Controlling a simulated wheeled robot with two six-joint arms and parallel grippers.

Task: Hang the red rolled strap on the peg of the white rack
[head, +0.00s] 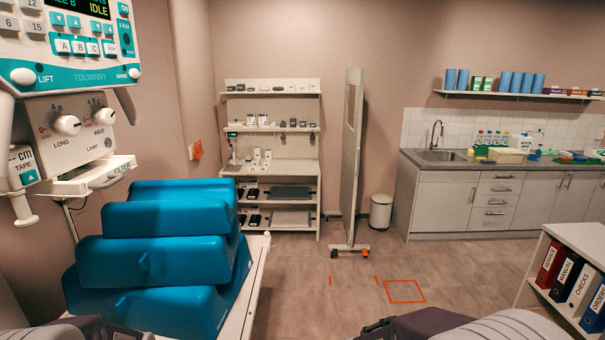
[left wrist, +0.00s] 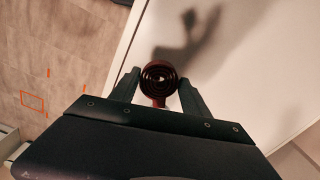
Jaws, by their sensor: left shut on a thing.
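The red rolled strap (left wrist: 159,80) is a dark red coil seen face-on in the left wrist view. My left gripper (left wrist: 158,88) is shut on it, with one dark finger on each side. It is held over a pale flat surface (left wrist: 235,45), where a shadow falls. The strap and both grippers are out of the head view. A white shelf rack (head: 270,100) stands against the back wall in the head view; I cannot make out a peg on it. My right gripper is not in view.
Blue stacked cushions (head: 160,255) lie on a white-edged table at left, beside a control panel (head: 80,45). A wheeled screen (head: 350,160), a bin (head: 381,211) and a sink counter (head: 500,200) stand further back. A binder shelf (head: 535,290) is at right. The middle floor is clear.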

